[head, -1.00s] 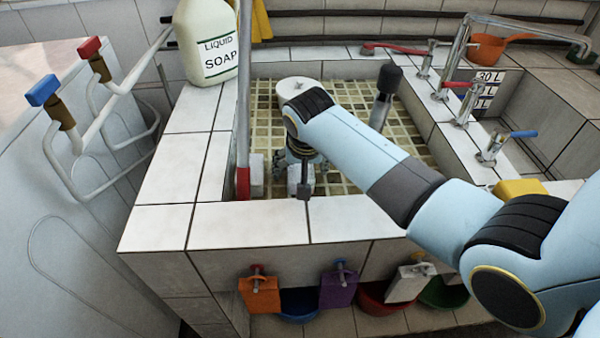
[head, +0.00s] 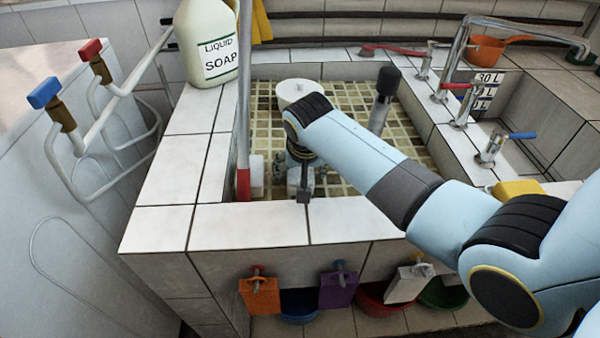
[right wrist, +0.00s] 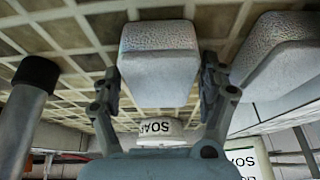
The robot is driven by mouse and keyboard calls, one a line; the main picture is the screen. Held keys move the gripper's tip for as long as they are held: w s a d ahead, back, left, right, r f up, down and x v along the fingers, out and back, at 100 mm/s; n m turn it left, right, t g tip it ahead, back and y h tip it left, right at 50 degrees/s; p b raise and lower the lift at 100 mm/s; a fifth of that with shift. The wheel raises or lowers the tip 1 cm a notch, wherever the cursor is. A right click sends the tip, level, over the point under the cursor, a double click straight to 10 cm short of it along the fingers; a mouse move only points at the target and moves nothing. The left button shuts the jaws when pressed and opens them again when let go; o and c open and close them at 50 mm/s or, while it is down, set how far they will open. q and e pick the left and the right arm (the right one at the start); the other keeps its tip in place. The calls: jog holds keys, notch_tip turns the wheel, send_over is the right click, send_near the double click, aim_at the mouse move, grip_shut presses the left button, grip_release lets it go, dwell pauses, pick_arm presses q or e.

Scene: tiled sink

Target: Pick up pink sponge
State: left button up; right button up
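No clearly pink sponge shows in these views. My right gripper (head: 293,170) reaches down into the tiled basin (head: 345,95), partly hidden by its own wrist. In the right wrist view its two fingers (right wrist: 161,88) are spread on either side of a pale grey-white, sponge-like block (right wrist: 160,68). The block sits between them; I cannot tell whether both fingers touch it. A second pale block (right wrist: 275,55) lies to the right, apart from the fingers; it also shows in the head view (head: 257,176). My left gripper is not in view.
A soap bottle (head: 206,42) stands on the left ledge. A pole with a red lower part (head: 243,185) is left of the gripper. A white round container (head: 297,91) and a dark-topped post (head: 383,98) stand in the basin. A yellow block (head: 518,188) lies on the right ledge.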

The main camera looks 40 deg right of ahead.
jog(key=c, duration=0.7)
jog(key=shift+c, duration=0.2)
jog(key=shift+r, duration=0.1)
notch_tip(320, 180, up, 10)
jog(key=shift+r+p, duration=0.2)
jog(key=shift+p, duration=0.25)
